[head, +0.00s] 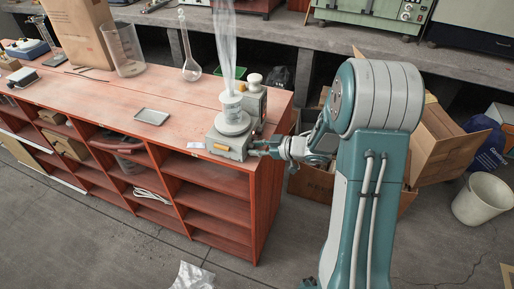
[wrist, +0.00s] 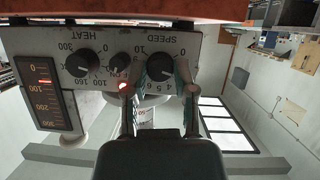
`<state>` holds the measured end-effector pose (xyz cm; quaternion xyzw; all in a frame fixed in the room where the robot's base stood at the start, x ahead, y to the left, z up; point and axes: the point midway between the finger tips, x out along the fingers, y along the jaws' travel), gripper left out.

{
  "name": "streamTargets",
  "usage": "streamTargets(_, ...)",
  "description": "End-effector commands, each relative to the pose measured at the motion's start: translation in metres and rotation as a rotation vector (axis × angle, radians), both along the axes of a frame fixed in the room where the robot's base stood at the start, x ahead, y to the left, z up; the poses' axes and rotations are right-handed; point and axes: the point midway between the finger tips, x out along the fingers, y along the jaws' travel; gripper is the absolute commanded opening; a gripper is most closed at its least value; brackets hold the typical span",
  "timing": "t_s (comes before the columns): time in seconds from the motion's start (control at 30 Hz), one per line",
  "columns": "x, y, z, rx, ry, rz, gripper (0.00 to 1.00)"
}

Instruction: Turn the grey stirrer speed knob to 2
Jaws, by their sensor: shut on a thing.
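The stirrer (head: 226,147) is a grey hotplate unit at the near right corner of the red bench. Its front panel, upside down in the wrist view, carries the dark speed knob (wrist: 160,67) under the word SPEED. My gripper (wrist: 159,76) is shut on this knob, one finger on each side. The printed scale runs around the knob, but I cannot tell which number its pointer meets. In the head view my gripper (head: 257,148) reaches the stirrer's front from the right, and the knob itself is hidden or too small to see.
The HEAT knob (wrist: 83,63) and a smaller middle knob (wrist: 120,66) sit beside the speed knob. A dark scale display (wrist: 45,92) is at the panel's left. A glass flask (head: 191,69) stands behind on the bench.

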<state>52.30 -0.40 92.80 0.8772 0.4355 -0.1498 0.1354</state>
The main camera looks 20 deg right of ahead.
Motion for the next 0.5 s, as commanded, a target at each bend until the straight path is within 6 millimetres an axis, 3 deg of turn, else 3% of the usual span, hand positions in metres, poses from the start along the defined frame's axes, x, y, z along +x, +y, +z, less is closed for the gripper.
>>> streamTargets(0.27, 0.0007, 0.0000, -0.0002, -0.001, 0.000, -0.001, 0.00)
streamTargets(0.3, 0.0007, 0.0000, -0.0002, -0.002, -0.001, -0.001, 0.44)
streamTargets(0.37, 0.0006, 0.0000, -0.0001, -0.002, -0.001, -0.001, 0.69)
streamTargets(0.5, 0.0008, -0.0002, 0.0002, -0.001, -0.001, -0.001, 0.69)
